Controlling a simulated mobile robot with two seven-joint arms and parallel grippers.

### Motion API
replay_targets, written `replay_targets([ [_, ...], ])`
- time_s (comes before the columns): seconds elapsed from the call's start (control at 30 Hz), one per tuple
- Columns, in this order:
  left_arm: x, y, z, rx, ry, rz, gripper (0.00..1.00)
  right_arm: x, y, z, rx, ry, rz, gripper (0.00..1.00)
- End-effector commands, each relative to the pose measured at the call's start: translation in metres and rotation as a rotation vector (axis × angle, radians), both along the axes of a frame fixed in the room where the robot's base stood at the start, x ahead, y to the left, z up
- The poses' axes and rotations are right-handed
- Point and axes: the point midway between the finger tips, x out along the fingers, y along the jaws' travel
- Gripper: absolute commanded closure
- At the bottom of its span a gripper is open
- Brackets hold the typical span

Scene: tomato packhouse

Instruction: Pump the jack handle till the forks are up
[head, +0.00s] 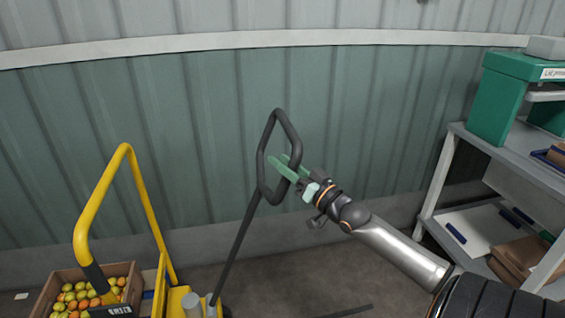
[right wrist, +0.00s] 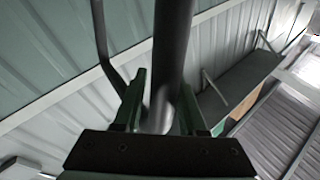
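The jack handle (head: 262,160) is a dark rod rising from the yellow pallet jack (head: 178,300), with a closed loop at its top. It leans right and stands raised. My right gripper (head: 279,162) is at the right side of the loop. Its two green fingers reach past the bar, one on each side. In the right wrist view the dark bar (right wrist: 172,60) runs between the spread fingers (right wrist: 163,100), with small gaps beside it. The forks cannot be made out, so their height does not show. My left gripper is out of view.
A crate (head: 62,277) of red, yellow and green tomatoes sits at lower left, behind a yellow tubular frame (head: 148,200). A grey shelf bench (head: 500,148) with a green box (head: 492,105) stands at right. A corrugated wall (head: 200,110) closes the back.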

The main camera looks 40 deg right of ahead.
Motion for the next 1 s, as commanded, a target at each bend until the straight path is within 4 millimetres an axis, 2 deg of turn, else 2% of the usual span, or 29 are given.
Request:
replay_targets([
  [0.03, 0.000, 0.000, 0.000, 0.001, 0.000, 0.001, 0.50, 0.000, -0.001, 0.000, -0.001, 0.000, -0.001, 0.54],
  [0.2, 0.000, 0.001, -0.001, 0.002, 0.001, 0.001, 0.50, 0.000, -0.001, 0.002, -0.002, -0.006, -0.002, 0.38],
  [0.57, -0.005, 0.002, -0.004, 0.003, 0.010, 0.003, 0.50, -0.004, -0.001, 0.003, -0.003, -0.010, -0.002, 0.38],
  [0.77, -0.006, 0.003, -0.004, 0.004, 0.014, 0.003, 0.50, -0.023, -0.001, -0.002, -0.003, -0.006, -0.002, 0.38],
  [1.0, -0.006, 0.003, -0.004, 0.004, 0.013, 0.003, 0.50, -0.057, -0.001, -0.010, -0.003, -0.004, -0.002, 0.38],
])
